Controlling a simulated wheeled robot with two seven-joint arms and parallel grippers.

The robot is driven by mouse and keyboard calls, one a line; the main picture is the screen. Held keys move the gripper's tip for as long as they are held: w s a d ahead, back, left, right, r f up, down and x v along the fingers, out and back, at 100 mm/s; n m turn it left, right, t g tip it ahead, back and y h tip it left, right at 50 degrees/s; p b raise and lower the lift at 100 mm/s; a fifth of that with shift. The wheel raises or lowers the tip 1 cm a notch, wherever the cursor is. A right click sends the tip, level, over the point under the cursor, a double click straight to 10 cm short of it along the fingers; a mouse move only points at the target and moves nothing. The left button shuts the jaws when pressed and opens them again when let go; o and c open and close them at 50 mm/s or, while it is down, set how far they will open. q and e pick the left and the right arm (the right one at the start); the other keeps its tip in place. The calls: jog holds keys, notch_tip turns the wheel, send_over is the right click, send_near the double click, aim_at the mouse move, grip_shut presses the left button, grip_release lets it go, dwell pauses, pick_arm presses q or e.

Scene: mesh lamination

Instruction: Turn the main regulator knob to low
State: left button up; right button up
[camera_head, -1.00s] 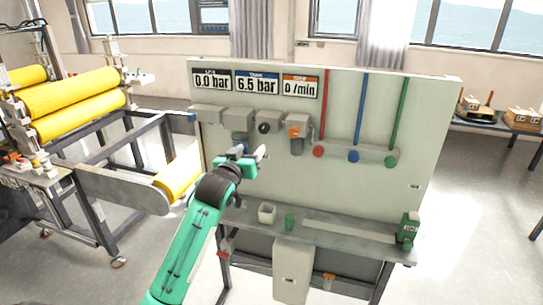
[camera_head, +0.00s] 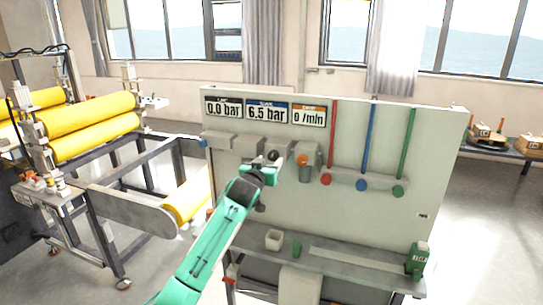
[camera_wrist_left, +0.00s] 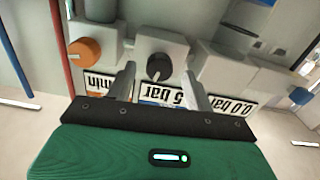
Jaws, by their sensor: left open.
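The regulator panel (camera_head: 430,150) stands upright ahead of me. A black knob (camera_wrist_left: 159,66) on a grey block shows in the left wrist view, between my open left fingers and beyond their tips. In the head view the black knob (camera_head: 273,155) sits just above my left gripper (camera_head: 268,172). In the left wrist view my left gripper (camera_wrist_left: 160,85) is open and empty, with one finger on each side of the knob. I cannot tell how far the fingertips are from it. An orange knob (camera_wrist_left: 85,51) is on the block beside it. My right gripper is not in view.
Displays on the panel read 0.0 bar (camera_head: 224,109), 6.5 bar (camera_head: 266,114) and 0 /min (camera_head: 308,117). Red, blue and green tubes run down the right side. A yellow-roller machine (camera_head: 90,125) stands at left.

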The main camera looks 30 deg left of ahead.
aim_at(272, 159)
pick_arm(q)
jog(key=shift+p+x, duration=0.35)
jog(key=shift+x, duration=1.2)
jog(key=shift+c, duration=0.2)
